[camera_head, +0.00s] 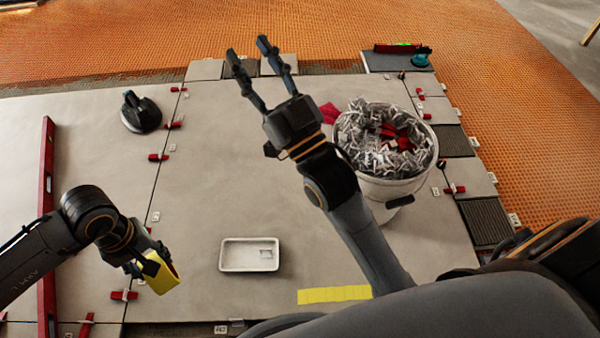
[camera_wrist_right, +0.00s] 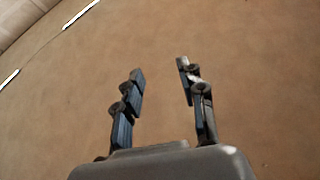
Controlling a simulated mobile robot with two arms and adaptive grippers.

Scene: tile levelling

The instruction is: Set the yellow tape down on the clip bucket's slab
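The yellow tape (camera_head: 162,274) is at my left gripper (camera_head: 148,266) in the head view, at the lower left. The gripper's fingers are around it and partly hidden by it. It appears just above the slab near a tile joint. The white clip bucket (camera_head: 412,187), full of grey clips and red pieces, stands on the large grey slab (camera_head: 235,190) at its right side. My right gripper (camera_head: 248,52) is open and empty over the slab's far part, left of the bucket. The right wrist view shows its two spread fingers (camera_wrist_right: 160,85) above bare slab.
A white tray (camera_head: 249,255) and a flat yellow strip (camera_head: 335,295) lie on the slab's near part. A suction cup (camera_head: 141,113) and a red level (camera_head: 47,200) lie on the left slab. Red wedges line the joints. The slab's middle is clear.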

